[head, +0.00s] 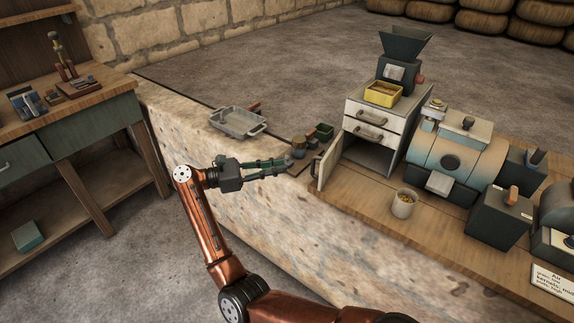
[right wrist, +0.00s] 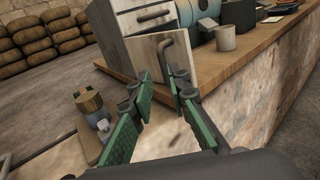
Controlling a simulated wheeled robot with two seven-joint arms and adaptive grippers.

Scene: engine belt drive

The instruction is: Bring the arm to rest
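My right gripper (head: 288,163) is held over the near edge of the stone ledge, left of the white cabinet's open door. In the right wrist view, its two green-padded fingers (right wrist: 159,80) are apart with nothing held between them. The cabinet door (head: 329,160) hangs open. It also shows in the right wrist view (right wrist: 150,52), with its grey bar handle (right wrist: 166,58) just beyond the fingertips. In the head view a small gap shows between the fingertips and the door; contact cannot be made out in the wrist view. My left gripper is not in view.
The white cabinet (head: 386,133) carries a yellow tray (head: 383,94). A cup (head: 404,203) stands on the wooden counter (head: 365,208). A grey metal tray (head: 238,121) and small items (head: 300,145) are on the ledge behind the gripper. Open floor lies left of my arm.

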